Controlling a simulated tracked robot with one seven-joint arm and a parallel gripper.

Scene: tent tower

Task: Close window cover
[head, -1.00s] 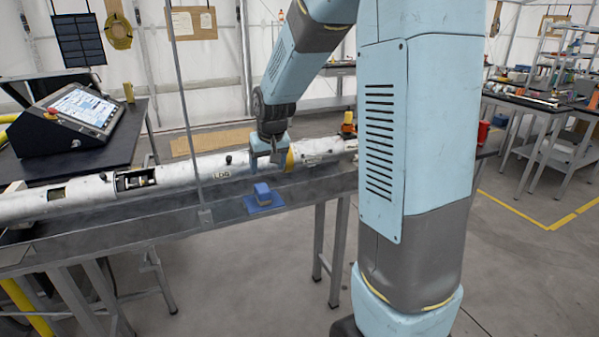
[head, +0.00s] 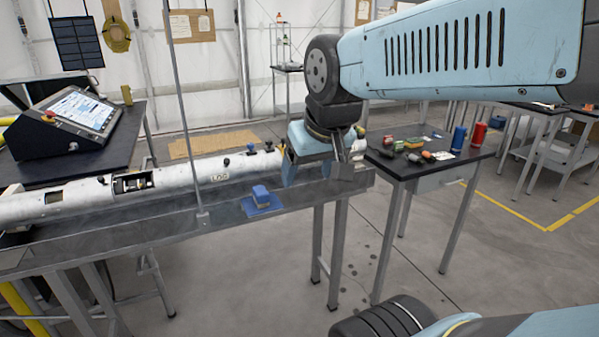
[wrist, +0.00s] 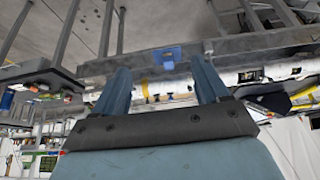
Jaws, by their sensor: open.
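The long white tube (head: 185,175) lies along the metal bench at left and centre in the head view. It has a dark open window (head: 132,184) with parts showing inside, and a smaller opening (head: 55,196) further left. I cannot tell which part is the window cover. Several small dark knobs stand on the tube's top. My gripper (head: 308,172) is over the tube's right end and hides part of it. In the wrist view, my gripper (wrist: 161,84) has its two blue fingers wide apart with nothing held; the tube (wrist: 180,87) shows beyond them.
A blue block on a blue pad (head: 262,200) sits on the bench's front ledge (head: 160,222). A thin upright pole (head: 187,120) stands in front of the tube. A control panel (head: 80,108) is at left. A dark table (head: 440,160) with tools and red and blue cylinders stands at right.

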